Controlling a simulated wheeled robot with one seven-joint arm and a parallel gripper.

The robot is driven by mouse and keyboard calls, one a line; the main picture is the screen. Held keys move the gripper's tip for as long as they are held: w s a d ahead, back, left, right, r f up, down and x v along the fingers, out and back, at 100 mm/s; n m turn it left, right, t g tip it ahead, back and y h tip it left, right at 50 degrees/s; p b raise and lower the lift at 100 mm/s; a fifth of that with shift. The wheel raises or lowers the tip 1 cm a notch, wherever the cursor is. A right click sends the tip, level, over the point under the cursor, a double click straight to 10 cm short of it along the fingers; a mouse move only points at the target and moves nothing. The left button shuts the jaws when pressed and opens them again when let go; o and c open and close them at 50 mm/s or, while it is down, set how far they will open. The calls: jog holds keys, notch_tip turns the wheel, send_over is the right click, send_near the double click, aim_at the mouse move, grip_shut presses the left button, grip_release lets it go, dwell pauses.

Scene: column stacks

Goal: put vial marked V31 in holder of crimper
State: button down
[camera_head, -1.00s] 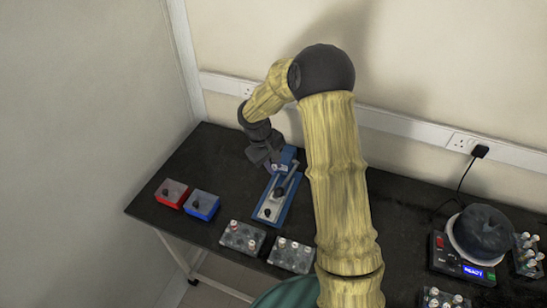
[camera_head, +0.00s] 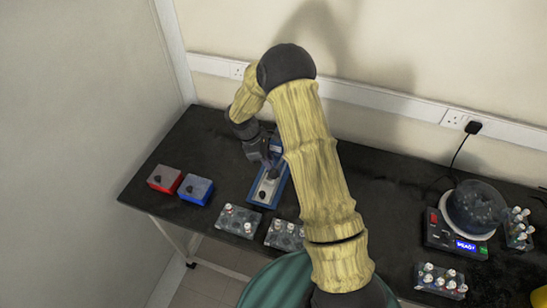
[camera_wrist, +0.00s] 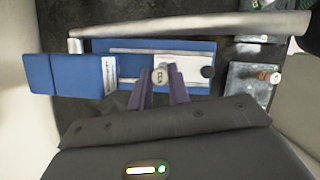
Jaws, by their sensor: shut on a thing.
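My gripper (camera_wrist: 161,92) is shut on a small vial (camera_wrist: 160,76), seen from above with a pale, marked top; the mark is too small to read surely. The crimper is a blue device (camera_wrist: 80,74) with a long silver lever (camera_wrist: 200,27) and a whitish plate (camera_wrist: 190,66) with a dark round knob or hole at its right end. The vial appears over the plate's left end; I cannot tell whether it touches or sits in a holder. In the head view, the crimper (camera_head: 262,191) is partly hidden by my arm, and the vial is not clearly visible.
Left of the crimper are a red box (camera_head: 164,179) and a blue box (camera_head: 196,189). Vial racks stand in front (camera_head: 238,221) (camera_head: 285,236). A round-topped device (camera_head: 476,207) and more racks (camera_head: 441,281) are at right. Dark bench is clear between them.

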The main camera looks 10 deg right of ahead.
jog(key=shift+a+f, duration=0.3)
jog(key=shift+a+b+x, duration=0.15)
jog(key=shift+b+x, duration=0.6)
jog(key=shift+x, duration=0.1)
jog(key=shift+a+b+x, duration=0.1)
jog(key=shift+b+x, duration=0.6)
jog(key=shift+x, duration=0.1)
jog(key=shift+w+f, duration=0.1)
jog(key=shift+f, duration=0.05)
jog(key=shift+w+a, duration=0.1)
jog(key=shift+f, duration=0.95)
dwell(0.6)
jog(key=c, duration=0.9)
grip_release()
